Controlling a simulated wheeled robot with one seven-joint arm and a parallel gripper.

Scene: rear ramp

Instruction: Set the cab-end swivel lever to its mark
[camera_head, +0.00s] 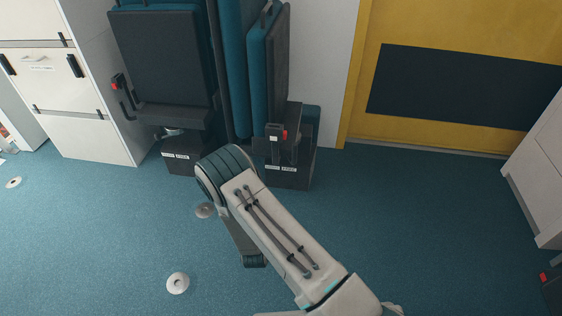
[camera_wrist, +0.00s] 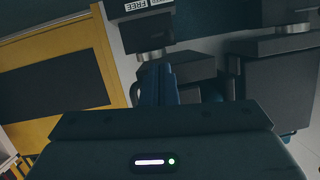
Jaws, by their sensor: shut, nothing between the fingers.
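Two folded seats stand at the back in the head view, the left seat (camera_head: 165,55) facing forward and the right seat (camera_head: 268,70) edge-on. A red-tipped dark handle (camera_head: 283,136) is on the right seat and another red-tipped handle (camera_head: 118,82) on the left seat. Each pedestal has a white label (camera_head: 281,168). I cannot tell which is the cab-end swivel lever. The wrist view shows a label reading FREE (camera_wrist: 158,3) upside down, on a dark pedestal.
A yellow door (camera_head: 405,125) with a dark panel is at the back right. White cabinets (camera_head: 95,120) stand left, and a white unit (camera_head: 540,165) right. Round pale floor fittings (camera_head: 178,283) lie on the blue floor (camera_head: 420,220), which is mostly clear. My arm hides part of the floor before the seats.

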